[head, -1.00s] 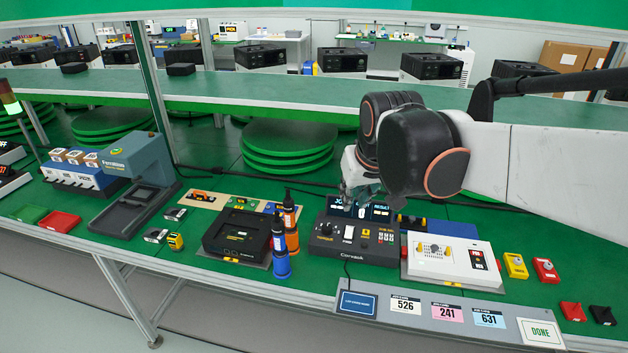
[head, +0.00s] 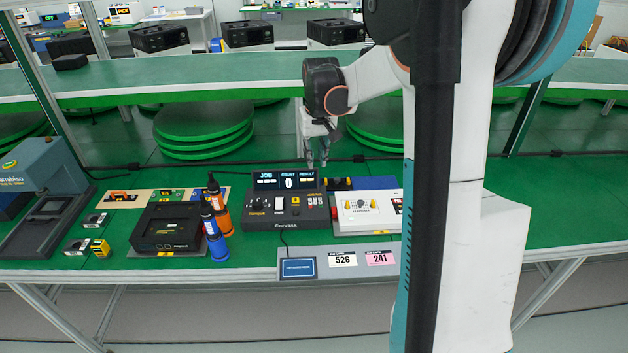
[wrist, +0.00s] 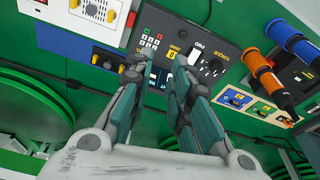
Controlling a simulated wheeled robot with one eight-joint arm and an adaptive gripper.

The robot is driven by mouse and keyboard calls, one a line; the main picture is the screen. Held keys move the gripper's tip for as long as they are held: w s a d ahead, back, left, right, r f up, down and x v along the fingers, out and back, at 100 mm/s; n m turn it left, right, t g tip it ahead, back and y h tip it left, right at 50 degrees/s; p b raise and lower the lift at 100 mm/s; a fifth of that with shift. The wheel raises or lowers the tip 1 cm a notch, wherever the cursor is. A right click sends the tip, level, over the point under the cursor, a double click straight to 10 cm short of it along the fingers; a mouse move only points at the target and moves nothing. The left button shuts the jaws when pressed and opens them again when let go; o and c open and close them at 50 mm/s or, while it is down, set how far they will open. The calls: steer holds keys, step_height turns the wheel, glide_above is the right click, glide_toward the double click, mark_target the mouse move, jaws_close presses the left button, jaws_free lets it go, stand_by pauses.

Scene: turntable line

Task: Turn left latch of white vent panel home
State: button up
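The white vent panel (head: 368,222) lies on the green bench right of the dark control box, partly hidden by my arm in the head view. Its left latch (head: 347,205) is a small yellow knob beside the vent holes; its exact turn is too small to tell. My gripper (head: 318,160) hangs above the back of the bench, behind the control box. Its fingers (wrist: 160,68) are apart and empty, away from the panel.
The dark control box (head: 287,224) with displays stands left of the panel. Blue and orange bottles (head: 215,240) and a black device (head: 167,228) are farther left. A label strip (head: 325,273) runs along the front.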

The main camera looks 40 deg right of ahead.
steer(key=m+g, duration=0.2)
glide_toward(348, 204)
steer(key=shift+y, duration=0.4)
steer(key=f+b, duration=0.1)
steer(key=f, duration=0.2)
steer(key=f+b, duration=0.1)
steer(key=f, duration=0.1)
steer(key=f+b, duration=0.2)
steer(key=f, duration=0.1)
steer(key=shift+d+f, duration=0.3)
steer(key=shift+d, duration=0.05)
steer(key=shift+c, duration=0.5)
jaws_close()
